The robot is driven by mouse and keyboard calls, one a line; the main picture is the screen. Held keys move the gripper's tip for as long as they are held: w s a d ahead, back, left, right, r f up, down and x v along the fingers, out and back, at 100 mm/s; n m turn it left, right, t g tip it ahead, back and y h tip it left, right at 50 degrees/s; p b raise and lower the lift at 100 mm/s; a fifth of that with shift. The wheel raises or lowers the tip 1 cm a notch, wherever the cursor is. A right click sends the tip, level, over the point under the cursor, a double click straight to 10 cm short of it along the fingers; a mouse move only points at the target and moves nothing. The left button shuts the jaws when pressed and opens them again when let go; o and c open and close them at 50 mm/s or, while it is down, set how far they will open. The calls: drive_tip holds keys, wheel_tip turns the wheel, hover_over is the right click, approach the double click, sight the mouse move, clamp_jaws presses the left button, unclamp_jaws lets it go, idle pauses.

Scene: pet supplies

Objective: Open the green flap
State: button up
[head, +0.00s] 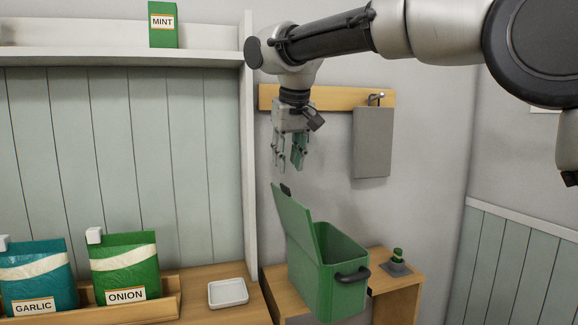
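The green flap (293,220) is the lid of a green bin (335,285) at the lower middle of the head view. The flap stands raised and tilted up to the left, with a small dark tab (286,190) at its top edge. The bin's mouth is uncovered, and I can see part of its inner wall. My gripper (288,168) hangs fingers down above the flap, apart from it. Its fingers are spread and nothing shows between them.
The bin has a dark handle (353,275) and stands by a wooden table (405,288) bearing a small green-topped item (398,257). A grey cloth (372,143) hangs behind. A white dish (228,293), onion bag (125,268) and garlic bag (38,277) are left.

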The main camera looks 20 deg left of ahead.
drive_tip(key=shift+v, duration=0.75)
drive_tip(key=shift+s+a, duration=0.1)
drive_tip(key=v, duration=1.2)
